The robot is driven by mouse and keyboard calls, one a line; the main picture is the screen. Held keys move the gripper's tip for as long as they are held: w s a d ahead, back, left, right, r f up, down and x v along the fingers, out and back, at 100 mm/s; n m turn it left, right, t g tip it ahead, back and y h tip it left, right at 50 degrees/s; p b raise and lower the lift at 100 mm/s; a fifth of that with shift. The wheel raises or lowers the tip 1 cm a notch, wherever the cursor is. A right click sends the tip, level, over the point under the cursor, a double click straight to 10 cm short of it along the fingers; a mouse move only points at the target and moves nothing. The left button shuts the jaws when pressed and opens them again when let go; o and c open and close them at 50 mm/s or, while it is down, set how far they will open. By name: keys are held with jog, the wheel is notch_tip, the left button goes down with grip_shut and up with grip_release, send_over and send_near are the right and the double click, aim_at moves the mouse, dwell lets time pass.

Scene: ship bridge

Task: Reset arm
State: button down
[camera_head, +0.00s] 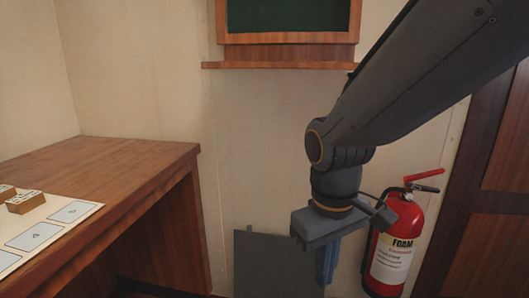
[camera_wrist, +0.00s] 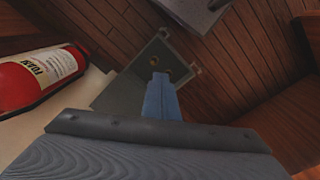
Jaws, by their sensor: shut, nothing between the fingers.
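My arm reaches in from the upper right of the head view, and my gripper (camera_head: 328,268) points down in front of the wall. The fingers are together with nothing between them. In the wrist view the shut bluish fingers (camera_wrist: 161,95) point away over a grey panel or box (camera_wrist: 118,97) and the wooden floor. The grey panel (camera_head: 262,262) also shows low against the wall in the head view, just left of my gripper.
A red foam extinguisher (camera_head: 398,240) stands right beside my gripper; it also shows in the wrist view (camera_wrist: 38,75). A wooden desk (camera_head: 120,155) at left bears a white sheet (camera_head: 45,232) with marked boxes and small blocks (camera_head: 25,201). A wooden ledge (camera_head: 280,65) juts from the wall above.

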jog(key=s+m+y+p, duration=0.1)
jog(key=s+m, duration=0.2)
jog(key=s, duration=0.2)
jog(key=d+r+m+p, duration=0.2)
jog(key=d+r+p, duration=0.6)
jog(key=p, duration=0.7)
jog(key=shift+r+h, duration=0.3)
jog(key=shift+r, duration=0.15)
